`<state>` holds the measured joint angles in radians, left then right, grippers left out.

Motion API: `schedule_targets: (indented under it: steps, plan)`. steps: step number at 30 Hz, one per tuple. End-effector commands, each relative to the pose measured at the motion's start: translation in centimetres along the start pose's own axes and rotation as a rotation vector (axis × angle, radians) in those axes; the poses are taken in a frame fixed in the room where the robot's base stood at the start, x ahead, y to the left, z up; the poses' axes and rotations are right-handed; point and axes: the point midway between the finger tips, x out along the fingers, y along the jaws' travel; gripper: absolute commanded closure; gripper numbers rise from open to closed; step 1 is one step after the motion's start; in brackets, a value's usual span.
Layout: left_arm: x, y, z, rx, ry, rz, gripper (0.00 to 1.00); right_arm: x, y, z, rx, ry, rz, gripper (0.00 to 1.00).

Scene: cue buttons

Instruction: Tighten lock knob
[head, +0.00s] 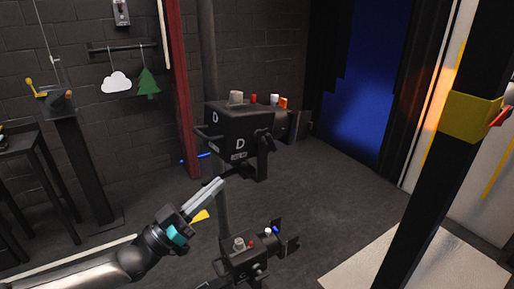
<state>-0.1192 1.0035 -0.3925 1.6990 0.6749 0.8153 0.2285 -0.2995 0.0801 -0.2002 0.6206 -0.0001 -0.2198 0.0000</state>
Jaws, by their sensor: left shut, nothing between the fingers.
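My left gripper (217,186) is shut and empty, with its grey fingers pointing up and to the right. In the picture its tips lie just below a black box (225,122) marked with the letter D. Small white, red and orange parts stand on top of that box. A smaller black fixture (247,262) with a pale knob (239,244) on it sits to the lower right of the gripper. A red knob-like part (501,117) sticks out of a yellow band (465,117) on the dark post at right. I cannot tell which part is the lock knob.
The dark post (430,190) stands close on the right. A pale mat (365,262) lies at its foot. Black stands (85,165) stand at left. A cloud cutout (116,82) and a tree cutout (148,83) hang on the wall. Dark floor (345,190) in the middle is open.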

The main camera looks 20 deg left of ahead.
Motion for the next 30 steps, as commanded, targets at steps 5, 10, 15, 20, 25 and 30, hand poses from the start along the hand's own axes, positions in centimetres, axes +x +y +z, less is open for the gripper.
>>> schedule_targets:
  steps: [5,10,15,20,25,30]
  plan:
    - [2.3,0.0,-0.1,0.002,0.005,0.0,1.0,0.1,0.0,0.0,0.0,0.0,0.0,0.5]
    - [4.8,0.0,-0.1,0.003,0.004,0.0,1.0,0.1,0.0,0.0,0.0,-0.001,0.0,0.5]
    - [7.2,0.0,0.0,0.003,0.003,0.0,1.0,0.2,0.0,0.1,0.0,-0.001,0.0,0.5]
    - [9.4,0.0,0.0,0.003,0.002,-0.001,1.0,0.2,0.0,0.1,0.0,-0.001,0.0,0.5]
    - [11.5,0.0,0.0,0.004,0.002,-0.001,1.0,0.2,0.0,0.1,0.0,-0.001,0.0,0.5]
    - [12.8,-0.1,0.1,0.004,-0.002,-0.002,1.0,0.2,0.0,0.1,0.0,-0.001,0.0,0.5]
